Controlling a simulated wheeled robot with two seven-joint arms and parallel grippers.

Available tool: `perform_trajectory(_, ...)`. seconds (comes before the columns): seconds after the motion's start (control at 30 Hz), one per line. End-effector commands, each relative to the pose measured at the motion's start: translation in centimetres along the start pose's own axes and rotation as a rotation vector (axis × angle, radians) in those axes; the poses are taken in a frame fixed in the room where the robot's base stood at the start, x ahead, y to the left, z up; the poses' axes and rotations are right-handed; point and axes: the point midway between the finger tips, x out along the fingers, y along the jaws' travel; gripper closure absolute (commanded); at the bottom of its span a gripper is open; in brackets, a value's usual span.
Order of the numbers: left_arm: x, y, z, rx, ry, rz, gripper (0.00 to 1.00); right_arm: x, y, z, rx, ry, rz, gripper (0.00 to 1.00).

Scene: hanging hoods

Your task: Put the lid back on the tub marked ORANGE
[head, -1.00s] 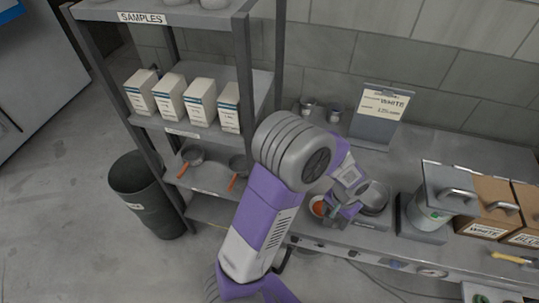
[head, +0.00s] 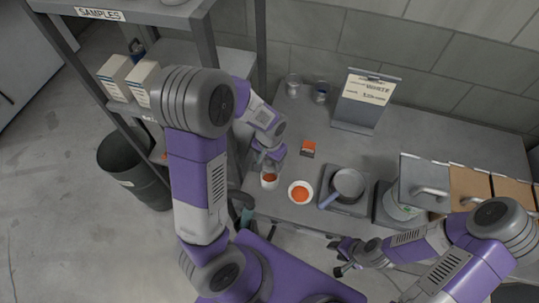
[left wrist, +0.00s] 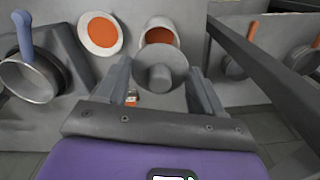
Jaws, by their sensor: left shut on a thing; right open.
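A small white tub (head: 270,184) with orange contents stands uncovered near the bench's left front corner. It also shows in the left wrist view (left wrist: 160,27), partly behind the lid. No marking on it is readable. My left gripper (head: 268,157) is shut on a grey round lid with a knob (left wrist: 158,70), its fingers at opposite sides of the rim. The lid is close to the tub's opening; I cannot tell whether they touch. My right gripper (head: 340,261) is open and empty in front of the bench.
A white dish with an orange centre (head: 300,193) lies right of the tub. A pan (head: 349,184) sits on a burner further right. A small orange box (head: 308,148) and a sign stand (head: 363,100) are behind. Shelving (head: 205,45) bounds the left side.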

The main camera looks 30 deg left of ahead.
Motion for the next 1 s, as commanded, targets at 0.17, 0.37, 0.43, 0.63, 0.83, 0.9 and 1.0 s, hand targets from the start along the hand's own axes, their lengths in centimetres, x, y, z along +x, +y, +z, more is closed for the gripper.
perform_trajectory(0.17,1.0,0.0,0.1,0.0,-0.001,0.0,0.61,0.8,0.3,0.0,0.0,0.0,0.0,0.57)
perform_trajectory(0.37,2.7,0.0,0.1,0.0,-0.002,0.0,0.61,2.2,0.8,-0.1,0.0,0.0,0.0,0.57)
perform_trajectory(0.43,3.4,0.0,0.1,0.0,-0.002,0.0,0.61,2.7,1.0,-0.1,0.0,0.0,0.0,0.57)
perform_trajectory(0.63,5.4,0.0,0.1,-0.001,-0.002,0.0,0.61,4.3,1.6,-0.2,0.0,0.0,0.0,0.57)
perform_trajectory(0.83,6.5,0.0,0.1,0.0,-0.001,0.0,0.61,5.0,1.9,-0.2,0.0,0.0,0.0,0.57)
perform_trajectory(0.9,6.5,0.0,0.1,0.0,-0.001,0.0,0.61,5.1,1.9,-0.2,0.0,0.0,0.0,0.57)
perform_trajectory(1.0,6.5,0.0,0.1,0.0,-0.001,0.0,0.61,5.1,1.9,-0.2,0.0,0.0,0.0,0.57)
